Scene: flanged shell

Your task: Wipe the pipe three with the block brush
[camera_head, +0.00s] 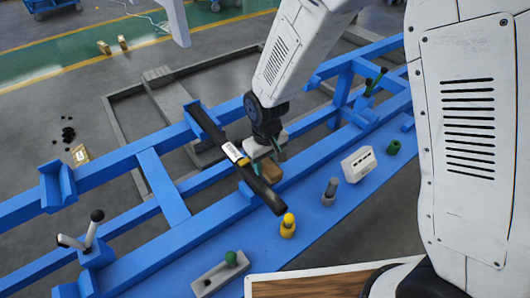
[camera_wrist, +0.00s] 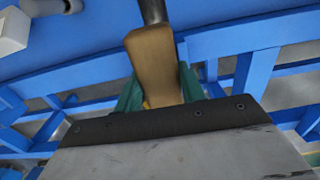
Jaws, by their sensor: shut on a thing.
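A black pipe (camera_head: 213,130) with a yellow and white label lies slantwise across the blue rails in the head view. I take it for pipe three, but its number is not readable. My gripper (camera_head: 266,163) is just right of the pipe and shut on a brown block, the block brush (camera_head: 271,172), partly hidden by the fingers. In the wrist view the brush (camera_wrist: 153,58) stands between the green fingers of my gripper (camera_wrist: 160,92). A dark rounded part (camera_wrist: 153,11) shows beyond its end. I cannot tell whether brush and pipe touch.
On the blue shelf stand a yellow bottle-like part (camera_head: 288,226), a grey cylinder (camera_head: 330,190), a white box (camera_head: 358,164), a green cylinder (camera_head: 394,147) and a grey block with a green knob (camera_head: 219,274). A black-handled clamp (camera_head: 94,238) rises at the left.

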